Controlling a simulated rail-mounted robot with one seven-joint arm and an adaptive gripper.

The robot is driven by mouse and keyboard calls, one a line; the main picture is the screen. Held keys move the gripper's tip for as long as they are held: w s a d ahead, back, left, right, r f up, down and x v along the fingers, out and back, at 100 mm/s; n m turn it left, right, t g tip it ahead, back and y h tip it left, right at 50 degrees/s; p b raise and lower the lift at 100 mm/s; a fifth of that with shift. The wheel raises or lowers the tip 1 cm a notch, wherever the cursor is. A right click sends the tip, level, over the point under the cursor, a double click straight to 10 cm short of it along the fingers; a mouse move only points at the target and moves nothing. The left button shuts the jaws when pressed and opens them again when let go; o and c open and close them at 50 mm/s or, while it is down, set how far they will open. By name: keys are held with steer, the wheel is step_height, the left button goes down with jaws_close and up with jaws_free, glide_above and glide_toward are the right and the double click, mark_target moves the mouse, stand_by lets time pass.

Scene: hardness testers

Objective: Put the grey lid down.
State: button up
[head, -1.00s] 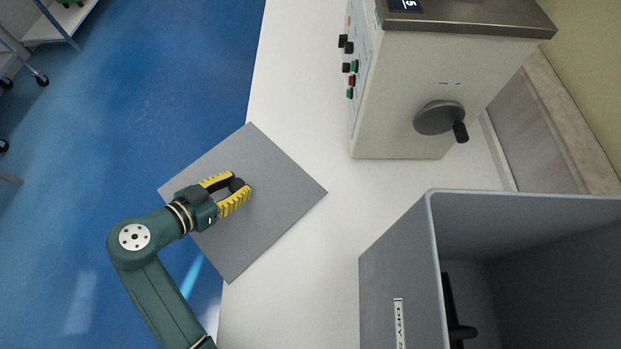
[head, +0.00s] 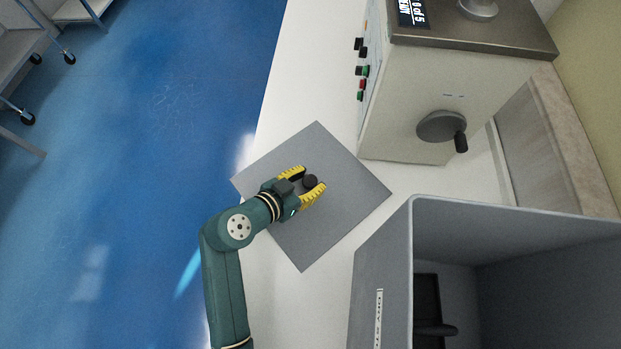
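The grey lid (head: 345,190) is a flat square plate with a dark round knob (head: 310,181) near its middle. It appears to lie flat on the white bench, turned like a diamond, with its left corner reaching past the bench's left edge over the blue floor. Any small gap under it cannot be told. My gripper (head: 313,177) has yellow ribbed fingers spread on either side of the knob. The fingers look open, with the knob between them and a gap visible.
A grey open bin (head: 385,270) with a label and a dark object inside stands at the lower right. A beige hardness tester (head: 400,120) with a handwheel (head: 441,127) stands behind the lid. White bench (head: 300,80) is clear at upper left.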

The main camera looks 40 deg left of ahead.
steer(key=shift+o, duration=1)
steer(key=p+v, duration=0.3)
steer(key=v, duration=0.8)
steer(key=shift+a, duration=0.1)
steer(key=shift+o, duration=0.9)
steer(key=shift+s+r, duration=0.2)
steer(key=shift+s, duration=0.25)
steer(key=shift+w, duration=0.1)
